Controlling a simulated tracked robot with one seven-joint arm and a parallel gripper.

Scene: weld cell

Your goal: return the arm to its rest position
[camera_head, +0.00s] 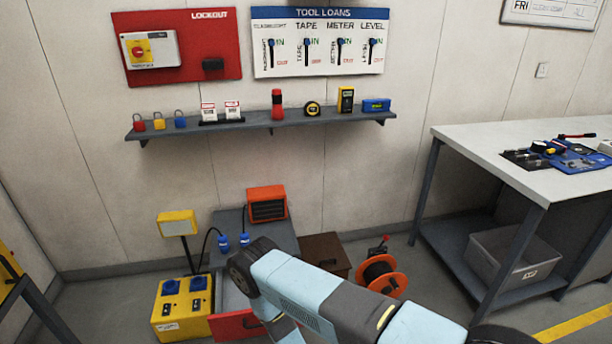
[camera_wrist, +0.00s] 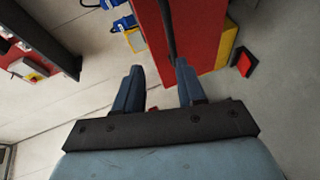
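My arm (camera_head: 340,297) reaches in from the lower right of the head view, bends at a dark joint, and runs down out of the frame. My gripper is not seen in the head view. In the wrist view, my gripper (camera_wrist: 159,72) has its two dark blue fingers apart. Nothing is seen held between them. A red panel (camera_wrist: 195,30) with a dark bar shows beyond the fingertips; I cannot tell the distance to it.
Near the arm in the head view stand a yellow power box (camera_head: 182,309), a red panel (camera_head: 236,325), an orange heater (camera_head: 267,204) and an orange cable reel (camera_head: 382,276). A wall shelf (camera_head: 260,122) holds padlocks and tools. A workbench (camera_head: 490,150) stands right.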

